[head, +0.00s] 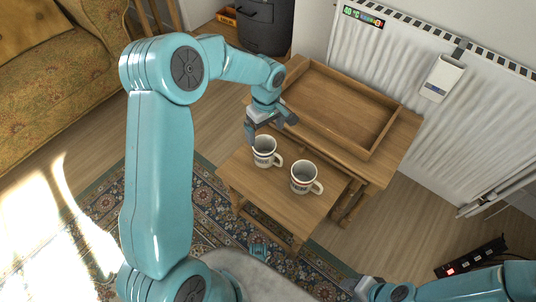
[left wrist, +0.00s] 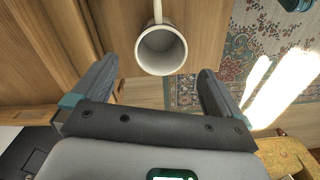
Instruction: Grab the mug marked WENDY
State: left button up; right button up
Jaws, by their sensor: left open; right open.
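Two white mugs with printed bands stand upright on a small wooden table (head: 270,207). The left mug (head: 264,155) has its handle to the right; the right mug (head: 303,180) also has its handle to the right. The lettering on both is too small to read, so I cannot tell which is marked WENDY. My left gripper (head: 272,130) is open and empty, just above and behind the left mug. In the left wrist view one mug (left wrist: 161,50) shows ahead, between the open fingers' lines, handle pointing away. My right gripper (head: 366,288) is low at the bottom right, open, away from the mugs.
A larger wooden table with a raised-edge tray (head: 335,110) stands directly behind the mugs. A white radiator (head: 400,70) lines the wall. A dark bin-like container (head: 265,25) is at the back. A power strip (head: 470,257) lies at right. Patterned rug (head: 100,205) covers the floor in front.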

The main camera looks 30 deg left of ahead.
pick_arm(q)
jog(key=b, duration=0.2)
send_over(265, 145)
jog(key=s+d, duration=0.2)
jog(key=s, duration=0.1)
notch_tip(265, 145, down, 7)
jog(key=shift+f, duration=0.1)
notch_tip(265, 145, down, 5)
jog(key=shift+d+f+b, duration=0.15)
jog(key=shift+b, duration=0.55)
jog(key=c, duration=1.1)
